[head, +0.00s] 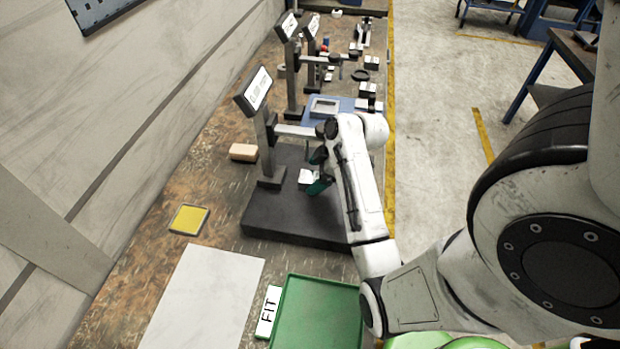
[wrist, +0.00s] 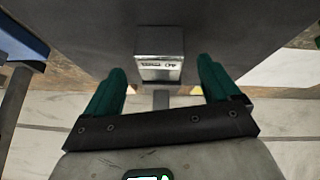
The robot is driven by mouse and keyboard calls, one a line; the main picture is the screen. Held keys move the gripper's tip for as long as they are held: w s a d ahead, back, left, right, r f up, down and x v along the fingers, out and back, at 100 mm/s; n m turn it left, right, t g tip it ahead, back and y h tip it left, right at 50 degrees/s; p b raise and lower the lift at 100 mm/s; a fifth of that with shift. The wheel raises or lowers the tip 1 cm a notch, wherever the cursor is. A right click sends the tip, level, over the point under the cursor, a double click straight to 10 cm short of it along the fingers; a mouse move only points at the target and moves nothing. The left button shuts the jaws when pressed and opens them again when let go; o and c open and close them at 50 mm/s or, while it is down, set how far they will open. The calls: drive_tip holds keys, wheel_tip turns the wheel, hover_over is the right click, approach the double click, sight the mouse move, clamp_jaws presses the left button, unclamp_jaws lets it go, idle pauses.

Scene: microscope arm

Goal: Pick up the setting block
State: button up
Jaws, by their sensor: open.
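The setting block is a small silver block with a printed label. In the wrist view the setting block (wrist: 160,45) stands on a dark grey surface, just beyond and between my fingertips. In the head view the block (head: 306,176) is on the dark base plate (head: 290,222) of the nearest gauge stand. My gripper (head: 317,171) has green fingers and is open, close to the block on its right side. In the wrist view my gripper (wrist: 161,66) has one finger on each side of the block's line, apart from it. Part of the block is hidden by a finger in the head view.
The stand's post and display (head: 257,90) rise behind the block, with its horizontal arm above. A white sheet (head: 205,300) and green FIT tray (head: 318,315) are in front. Similar stands are farther back.

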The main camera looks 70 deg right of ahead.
drive_tip(key=shift+x, duration=1)
drive_tip(key=shift+s, duration=0.15)
clamp_jaws()
